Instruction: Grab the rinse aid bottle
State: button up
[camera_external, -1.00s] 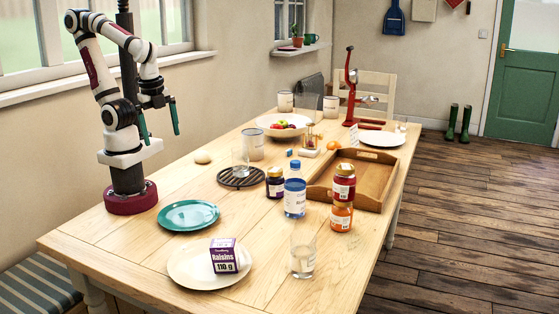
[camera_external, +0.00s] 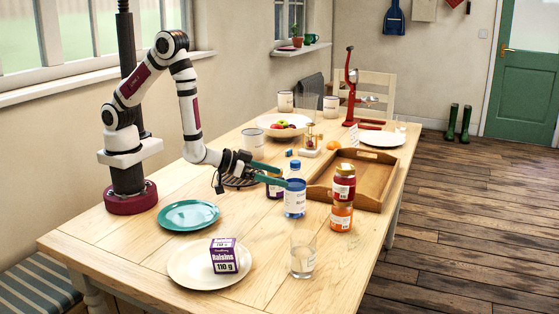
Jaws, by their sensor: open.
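The bottle (camera_external: 295,202), clear with a blue cap, blue upper part and white label, stands upright near the middle of the table; I take it for the rinse aid. My gripper (camera_external: 284,178) is open, its two teal fingers stretched out roughly level and pointing right at the bottle's upper part. The fingertips are at or just beside the bottle's left side. I cannot tell whether they touch it or reach around it. Nothing is seen held between the fingers.
A glass (camera_external: 303,262) and a raisins box (camera_external: 224,256) on a plate (camera_external: 187,270) are nearer the camera.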

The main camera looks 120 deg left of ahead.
aim_at(304, 186)
jog(key=x, duration=0.9)
jog(key=shift+w+d+f, duration=0.15)
jog(key=shift+w+f, duration=0.15)
jog(key=shift+f, duration=0.05)
jog(key=c, duration=1.5)
